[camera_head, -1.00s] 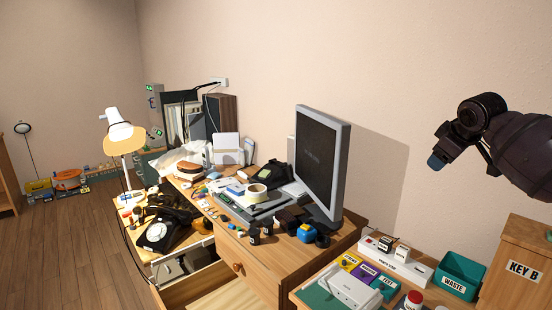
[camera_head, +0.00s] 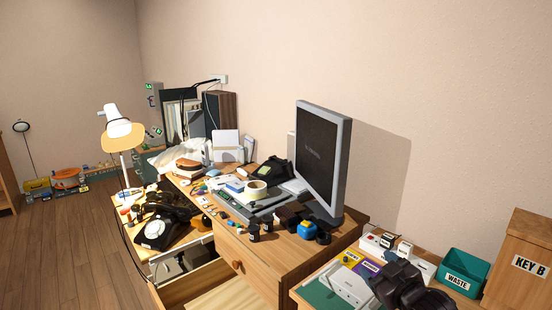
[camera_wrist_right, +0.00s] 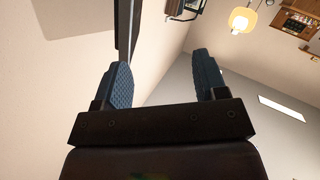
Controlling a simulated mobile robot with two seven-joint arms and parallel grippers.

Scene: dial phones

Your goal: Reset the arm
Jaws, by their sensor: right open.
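My right gripper is open and empty. In the right wrist view (camera_wrist_right: 162,80) its two blue ridged fingertips stand wide apart, with only wall and room behind them. In the head view my dark right arm (camera_head: 400,283) is low at the bottom right, in front of the side desk with the labelled blocks; its fingertips cannot be made out there. My left arm and gripper are not in view.
A monitor (camera_head: 322,160) stands on the cluttered wooden desk, with a black dial phone (camera_head: 157,232) to its left and an open drawer (camera_head: 195,283) in front. A teal waste bin (camera_head: 463,270) and a KEY B box (camera_head: 520,262) stand right. The wall area above them is clear.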

